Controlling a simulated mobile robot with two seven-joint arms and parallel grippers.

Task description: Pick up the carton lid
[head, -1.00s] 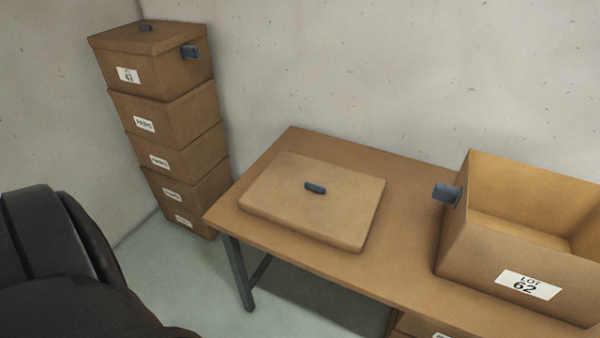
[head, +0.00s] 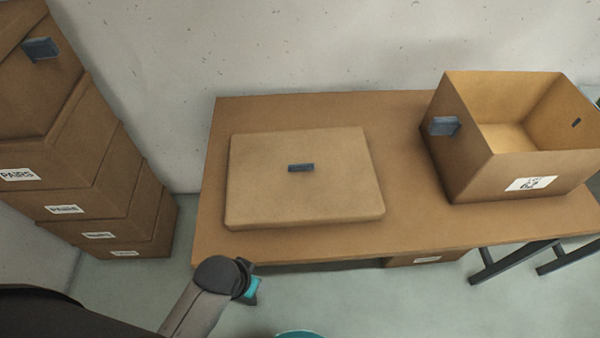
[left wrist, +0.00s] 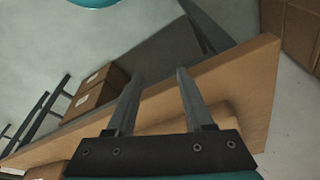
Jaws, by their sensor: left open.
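The carton lid (head: 303,200) is a flat tan rectangle with a small dark grey handle (head: 301,168) at its middle. It lies flat on the left half of the table (head: 400,220). My left gripper (head: 250,287) is in front of the table's front edge in the head view, below and apart from the lid. In the left wrist view its two fingers (left wrist: 157,75) are spread with nothing between them, and the tabletop edge (left wrist: 225,82) runs slanting behind them. My right gripper is out of view.
An open carton (head: 470,175) labelled LOT stands on the table's right half, with a grey side handle (head: 444,126). Stacked cartons (head: 100,200) stand left of the table. A bare strip of tabletop separates lid and carton. A wall is behind.

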